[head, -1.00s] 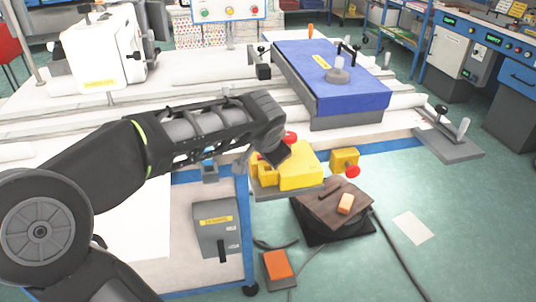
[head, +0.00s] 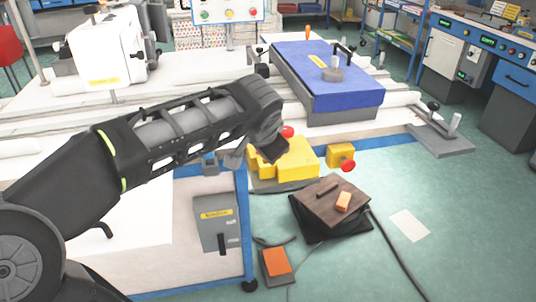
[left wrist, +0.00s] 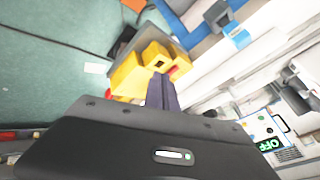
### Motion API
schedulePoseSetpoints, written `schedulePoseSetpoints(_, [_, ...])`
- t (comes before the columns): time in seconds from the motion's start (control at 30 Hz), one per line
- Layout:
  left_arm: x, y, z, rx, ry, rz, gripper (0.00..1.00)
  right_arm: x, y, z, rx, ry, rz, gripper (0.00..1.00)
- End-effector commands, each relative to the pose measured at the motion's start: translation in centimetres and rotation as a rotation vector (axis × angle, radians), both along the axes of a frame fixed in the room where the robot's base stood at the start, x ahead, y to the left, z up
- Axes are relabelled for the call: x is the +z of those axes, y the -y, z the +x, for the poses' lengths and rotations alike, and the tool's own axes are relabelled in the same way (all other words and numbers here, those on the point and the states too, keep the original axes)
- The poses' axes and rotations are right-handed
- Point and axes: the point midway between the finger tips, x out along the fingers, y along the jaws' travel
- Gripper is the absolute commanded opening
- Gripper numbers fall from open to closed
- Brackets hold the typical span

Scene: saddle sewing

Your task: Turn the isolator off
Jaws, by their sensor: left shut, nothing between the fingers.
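A grey box (head: 209,233) with a yellow label and a black handle (head: 222,243) is on the front of the workbench, low and left of centre in the head view. It looks like the isolator, but its label is too small to read. The handle points down. My left gripper (head: 266,155) is above and to the right of this box, beside a yellow block (head: 297,163) with a red knob (head: 287,131). In the left wrist view its dark fingers (left wrist: 162,92) are together and empty, in front of the yellow block (left wrist: 130,76). My right gripper is out of view.
A small yellow box with a red button (head: 347,165) is at the bench edge. A stool with a brown top (head: 318,212) and an orange pedal (head: 275,262) stand on the floor. A blue-covered block (head: 320,85) lies on the bench. The floor at right is mostly clear.

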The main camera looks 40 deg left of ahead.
Motion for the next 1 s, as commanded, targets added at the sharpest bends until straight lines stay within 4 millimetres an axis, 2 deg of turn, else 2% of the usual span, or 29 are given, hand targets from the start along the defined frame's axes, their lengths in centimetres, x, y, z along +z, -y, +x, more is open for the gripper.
schedulePoseSetpoints(0.1, [2.0, 0.4, -1.3, 0.001, 0.006, -0.001, 0.00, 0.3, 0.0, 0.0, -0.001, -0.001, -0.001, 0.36])
schedulePoseSetpoints(0.3, [3.4, 0.8, -2.4, 0.000, 0.001, 0.000, 0.00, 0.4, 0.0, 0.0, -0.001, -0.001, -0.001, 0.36])
schedulePoseSetpoints(1.0, [3.7, 0.9, -2.3, -0.004, 0.013, -0.001, 0.00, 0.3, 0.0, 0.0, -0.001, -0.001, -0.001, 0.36])
